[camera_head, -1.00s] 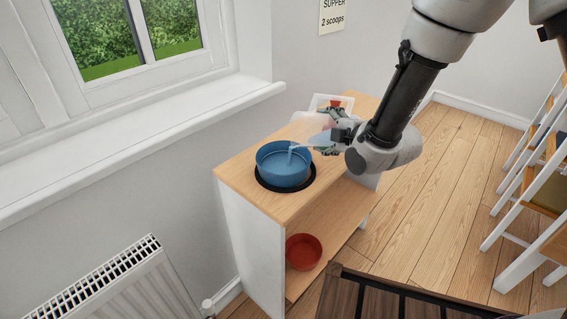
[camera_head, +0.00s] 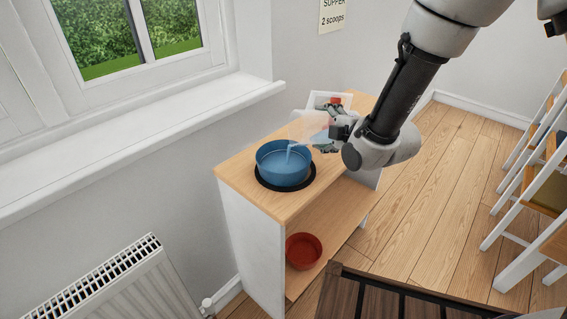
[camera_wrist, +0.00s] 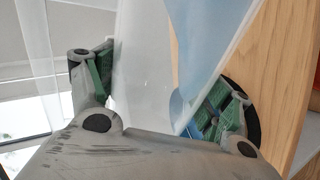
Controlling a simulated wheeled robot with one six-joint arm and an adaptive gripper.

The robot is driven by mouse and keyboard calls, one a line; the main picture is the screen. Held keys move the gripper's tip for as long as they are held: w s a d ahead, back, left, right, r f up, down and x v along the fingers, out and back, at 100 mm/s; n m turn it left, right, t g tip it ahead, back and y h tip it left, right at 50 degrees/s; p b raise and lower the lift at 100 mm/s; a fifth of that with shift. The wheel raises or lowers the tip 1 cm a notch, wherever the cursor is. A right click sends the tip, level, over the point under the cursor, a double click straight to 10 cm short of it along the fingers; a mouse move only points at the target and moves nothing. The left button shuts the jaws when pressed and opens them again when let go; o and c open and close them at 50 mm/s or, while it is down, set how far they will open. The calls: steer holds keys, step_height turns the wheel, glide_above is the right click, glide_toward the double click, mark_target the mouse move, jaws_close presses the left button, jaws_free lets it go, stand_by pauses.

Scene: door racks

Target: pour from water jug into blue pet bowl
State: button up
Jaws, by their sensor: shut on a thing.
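The blue pet bowl (camera_head: 283,168) sits on a round black mat (camera_head: 262,183) on top of the wooden unit and has pale water in it. My gripper (camera_head: 328,137) is to the right of the bowl, shut on the translucent water jug (camera_head: 308,126). The jug is tilted toward the bowl, and a thin pale stream runs from it into the bowl. In the wrist view the jug (camera_wrist: 145,70) is between the green-padded fingers (camera_wrist: 160,95), with blue water along its right side. The bowl is mostly hidden there behind the jug and a finger.
A red bowl (camera_head: 303,250) stands on the lower shelf. A white container with a red item (camera_head: 333,100) is behind the jug. The wall and window sill (camera_head: 150,135) lie left of the unit. White wooden furniture (camera_head: 535,190) stands at the right.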

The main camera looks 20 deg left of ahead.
steer(key=shift+a+r, duration=0.1)
steer(key=shift+r, duration=0.05)
stand_by(0.8)
